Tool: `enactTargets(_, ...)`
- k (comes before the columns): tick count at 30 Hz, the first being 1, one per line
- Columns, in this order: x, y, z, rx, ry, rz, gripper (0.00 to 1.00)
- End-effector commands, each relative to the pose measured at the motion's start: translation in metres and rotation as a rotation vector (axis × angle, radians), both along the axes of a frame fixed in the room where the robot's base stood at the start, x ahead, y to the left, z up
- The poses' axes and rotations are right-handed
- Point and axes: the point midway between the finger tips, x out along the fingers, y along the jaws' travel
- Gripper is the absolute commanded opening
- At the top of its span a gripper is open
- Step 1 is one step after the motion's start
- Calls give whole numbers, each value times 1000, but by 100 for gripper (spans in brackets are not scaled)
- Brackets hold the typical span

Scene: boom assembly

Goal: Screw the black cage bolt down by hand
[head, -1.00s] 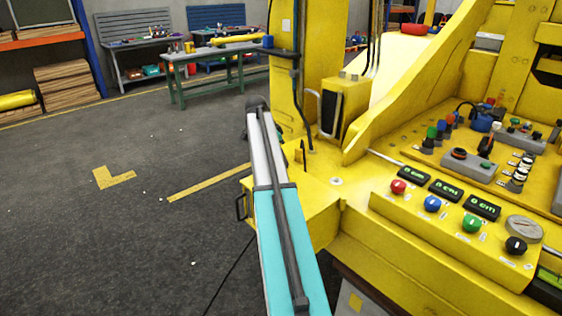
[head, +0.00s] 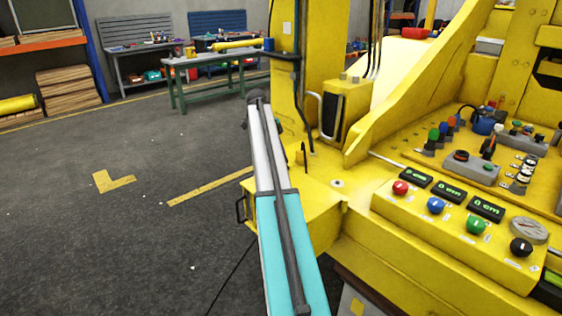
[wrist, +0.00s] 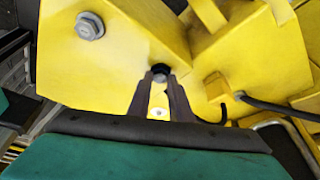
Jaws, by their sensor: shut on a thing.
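The black cage bolt (wrist: 160,70) shows in the wrist view as a small dark head against a yellow steel block. My gripper (wrist: 161,80) is shut on it, with its two dark fingertips at either side of the head. The bolt's shank and the hole under it are hidden. In the head view my arm reaches forward over the left side of the yellow machine; the gripper and the bolt are hidden behind it there.
A large silver bolt with a washer (wrist: 90,26) sits on the yellow block (wrist: 115,55). A black cable (wrist: 275,107) runs at the right. In the head view, a control panel (head: 455,232) with coloured knobs stands right of my arm. Open floor (head: 90,240) lies left.

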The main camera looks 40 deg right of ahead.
Motion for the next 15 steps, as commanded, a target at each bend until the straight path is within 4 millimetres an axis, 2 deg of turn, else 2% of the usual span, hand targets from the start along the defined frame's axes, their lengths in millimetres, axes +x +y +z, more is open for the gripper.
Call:
enactTargets(1, 3, -3, 5, -10, -9, -3, 0)
enactTargets(13, 3, -2, 6, -10, -8, -9, 0)
enactTargets(14, 3, -2, 5, -10, -8, -9, 24)
enactTargets(15, 3, -2, 5, -10, -8, -9, 30)
